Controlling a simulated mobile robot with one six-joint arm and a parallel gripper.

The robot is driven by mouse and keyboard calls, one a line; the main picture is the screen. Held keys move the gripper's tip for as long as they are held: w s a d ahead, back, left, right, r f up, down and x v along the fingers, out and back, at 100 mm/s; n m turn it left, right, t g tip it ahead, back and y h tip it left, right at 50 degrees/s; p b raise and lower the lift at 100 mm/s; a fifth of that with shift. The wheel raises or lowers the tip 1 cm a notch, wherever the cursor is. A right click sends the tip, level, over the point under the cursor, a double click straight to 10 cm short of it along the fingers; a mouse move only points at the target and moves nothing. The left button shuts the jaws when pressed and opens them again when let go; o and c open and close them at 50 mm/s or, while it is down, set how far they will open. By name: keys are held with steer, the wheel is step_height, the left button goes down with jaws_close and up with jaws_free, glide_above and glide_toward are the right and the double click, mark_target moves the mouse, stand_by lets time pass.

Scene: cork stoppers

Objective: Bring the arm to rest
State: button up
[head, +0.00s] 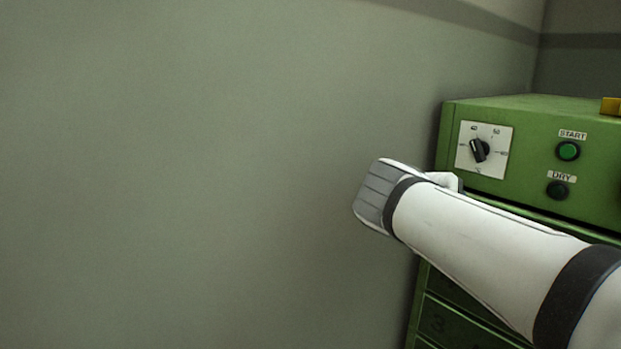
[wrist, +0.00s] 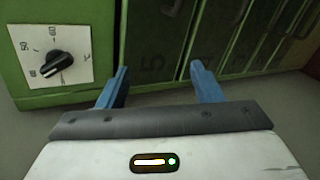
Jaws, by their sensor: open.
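My gripper (wrist: 160,86) shows in the wrist view with its two blue fingers spread apart and nothing between them. It is in front of the green cabinet (wrist: 185,20), and I cannot tell the exact gap to it. In the head view my white arm reaches from the lower right up toward the left, across the front of the green cabinet (head: 480,106). The fingers are not visible in the head view.
The cabinet's upper panel has a black dial on a white plate (head: 494,165), a green START button (head: 568,151) and a black DRY button (head: 557,190). Numbered drawers (head: 450,322) are below. A yellow object (head: 610,106) sits on top. A bare wall (head: 180,170) fills the left.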

steer(key=s+a+f+m+g+y+p, duration=0.5)
steer(key=s+a+f+m+y+p, duration=0.4)
steer(key=s, duration=0.3)
steer(key=shift+f+m+y+p, duration=0.5)
steer(key=shift+f+m+p, duration=0.3)
steer(key=shift+m+p, duration=0.1)
steer(key=shift+c, duration=0.4)
